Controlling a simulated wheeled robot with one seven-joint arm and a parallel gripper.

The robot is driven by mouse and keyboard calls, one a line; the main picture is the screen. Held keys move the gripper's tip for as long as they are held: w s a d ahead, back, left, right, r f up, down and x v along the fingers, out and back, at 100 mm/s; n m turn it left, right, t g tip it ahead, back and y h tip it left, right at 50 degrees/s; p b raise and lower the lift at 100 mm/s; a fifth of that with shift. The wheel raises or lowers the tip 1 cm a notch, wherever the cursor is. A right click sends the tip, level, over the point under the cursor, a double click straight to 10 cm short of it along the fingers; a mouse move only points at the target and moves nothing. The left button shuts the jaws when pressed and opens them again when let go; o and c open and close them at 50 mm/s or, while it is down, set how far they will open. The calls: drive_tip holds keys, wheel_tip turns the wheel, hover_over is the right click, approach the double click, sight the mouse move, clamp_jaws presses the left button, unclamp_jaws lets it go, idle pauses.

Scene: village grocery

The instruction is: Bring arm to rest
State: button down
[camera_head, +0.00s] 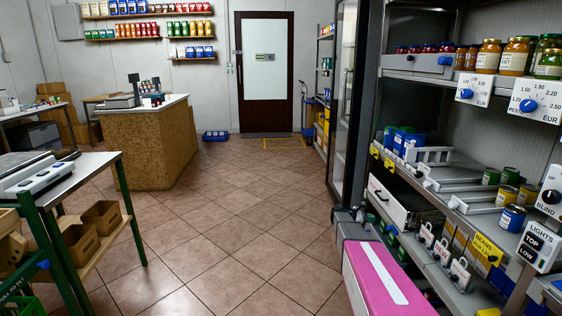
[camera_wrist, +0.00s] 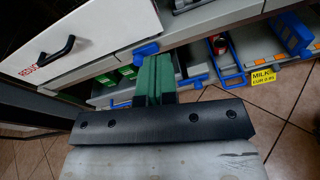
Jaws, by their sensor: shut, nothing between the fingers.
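My gripper (camera_wrist: 153,60) shows in the wrist view, with its two green fingers together and nothing between them. It points at the front of the shelf unit, close to the lower shelf's edge and to the right of a white drawer (camera_wrist: 85,38) with a black handle. I cannot tell from this view whether the fingers touch the shelf. I cannot clearly make out the gripper in the head view.
The shelf unit (camera_head: 470,205) with jars, cans and control panels fills the right side. A green-framed table (camera_head: 95,165) stands at left, a counter (camera_head: 160,135) behind it. The tiled floor (camera_head: 235,220) between is clear up to the brown door (camera_head: 265,70).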

drive_tip(key=s+a+m+y, duration=0.8)
drive_tip(key=s+a, duration=0.7)
drive_tip(key=s, duration=0.1)
drive_tip(key=s+a+r+m+y, duration=0.1)
drive_tip(key=s+a+m+y, duration=0.6)
drive_tip(key=s+a, duration=0.8)
drive_tip(key=shift+s+m+y, duration=0.4)
drive_tip(key=shift+s, duration=0.8)
